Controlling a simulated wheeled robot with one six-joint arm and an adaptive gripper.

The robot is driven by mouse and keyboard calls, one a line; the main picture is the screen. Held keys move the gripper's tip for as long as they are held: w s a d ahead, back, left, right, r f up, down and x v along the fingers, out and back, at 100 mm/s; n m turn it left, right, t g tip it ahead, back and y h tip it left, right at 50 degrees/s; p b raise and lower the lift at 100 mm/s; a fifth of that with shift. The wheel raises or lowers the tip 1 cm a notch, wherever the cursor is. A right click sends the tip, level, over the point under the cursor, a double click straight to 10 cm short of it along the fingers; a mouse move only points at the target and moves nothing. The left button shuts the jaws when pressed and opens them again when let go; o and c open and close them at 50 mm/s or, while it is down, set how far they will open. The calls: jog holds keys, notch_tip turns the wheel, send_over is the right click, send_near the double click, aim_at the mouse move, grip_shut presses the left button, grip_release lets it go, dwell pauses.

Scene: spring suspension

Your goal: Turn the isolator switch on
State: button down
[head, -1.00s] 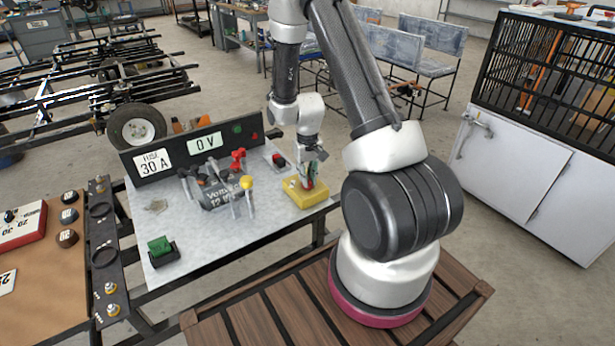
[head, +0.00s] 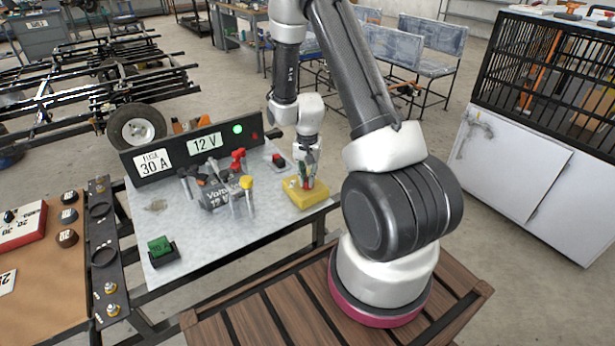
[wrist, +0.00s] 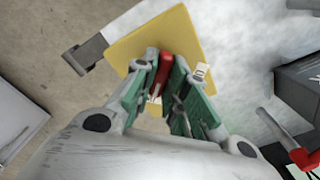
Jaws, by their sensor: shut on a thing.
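The isolator switch is a yellow box (head: 296,196) at the right end of the metal bench top. Its red handle (wrist: 163,70) shows in the wrist view between my fingers. My gripper (head: 308,186) is above the yellow box, pointing down, and is shut on the red handle. The green finger pads press on both sides of it in the wrist view. The panel display (head: 206,142) reads 12 V, and a green lamp (head: 237,129) beside it is lit. A red lamp (head: 255,135) to its right is dark.
A green block (head: 160,246) sits in a black holder at the bench's front left. A FUSE 30 A sign (head: 153,162) is on the panel. Bare bench lies in front of the battery.

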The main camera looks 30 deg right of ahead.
aim_at(307, 178)
dwell(0.4)
jog(key=c, duration=1.4)
grip_release()
jog(key=shift+c, duration=0.2)
notch_tip(307, 178, up, 12)
